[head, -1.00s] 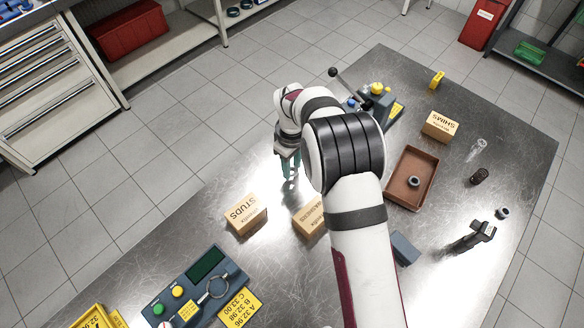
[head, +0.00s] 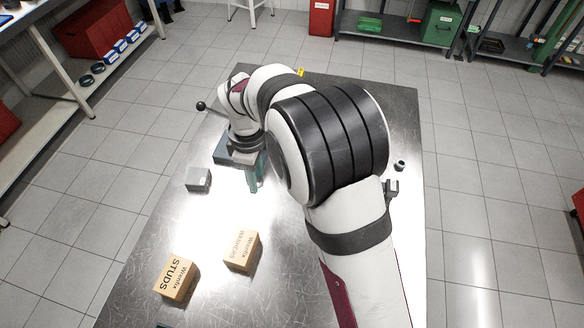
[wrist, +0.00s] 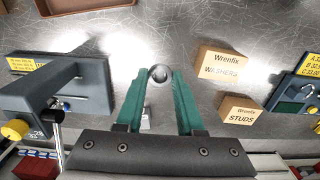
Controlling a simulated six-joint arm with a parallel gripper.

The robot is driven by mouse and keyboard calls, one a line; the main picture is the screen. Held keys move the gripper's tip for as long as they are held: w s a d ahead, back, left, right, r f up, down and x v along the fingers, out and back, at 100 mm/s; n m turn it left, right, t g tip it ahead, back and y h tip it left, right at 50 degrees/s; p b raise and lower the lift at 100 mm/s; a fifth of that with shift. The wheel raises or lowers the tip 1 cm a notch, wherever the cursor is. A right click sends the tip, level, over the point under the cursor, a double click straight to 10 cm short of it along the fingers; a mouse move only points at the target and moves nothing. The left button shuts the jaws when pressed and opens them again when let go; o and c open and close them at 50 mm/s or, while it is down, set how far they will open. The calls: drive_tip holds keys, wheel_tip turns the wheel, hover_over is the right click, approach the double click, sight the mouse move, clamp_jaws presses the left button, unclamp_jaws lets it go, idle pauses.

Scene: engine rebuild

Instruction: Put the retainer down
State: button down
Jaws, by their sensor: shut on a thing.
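My gripper (wrist: 161,78) has two teal fingers and points down over the metal table. In the wrist view its fingertips are shut on a small grey ring, the retainer (wrist: 160,74). Bare, shiny tabletop shows around the ring. I cannot tell whether the ring touches the table or hangs just above it. In the head view my gripper (head: 254,186) is left of my arm, beside a blue-grey fixture. The retainer cannot be made out there.
The blue-grey fixture (wrist: 75,88) with a lever stands left in the wrist view. A washers box (head: 241,250) and a studs box (head: 176,277) stand nearer in the head view. A grey block (head: 198,179) lies left of my gripper. A brown tray (wrist: 85,5) is at the top.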

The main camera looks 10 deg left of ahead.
drive_tip(key=w+d+m, duration=0.1)
drive_tip(key=w+d, duration=0.2)
drive_tip(key=d, duration=0.7)
drive_tip(key=w+d+m, duration=0.1)
drive_tip(key=w+d, duration=0.3)
drive_tip(key=d, duration=0.7)
drive_tip(key=a+f, duration=0.2)
drive_tip(key=a, duration=0.1)
drive_tip(key=w+a+f, duration=0.1)
drive_tip(key=a+f, duration=0.1)
drive_tip(key=a, duration=0.2)
drive_tip(key=a+f, duration=0.2)
drive_tip(key=a, duration=0.1)
drive_tip(key=shift+w+a+f, duration=0.1)
drive_tip(key=shift+w+a, duration=0.15)
drive_tip(key=shift+a, duration=0.05)
drive_tip(key=shift+a+f, duration=0.25)
drive_tip(key=shift+f, duration=1.9)
drive_tip(key=shift+f, duration=0.1)
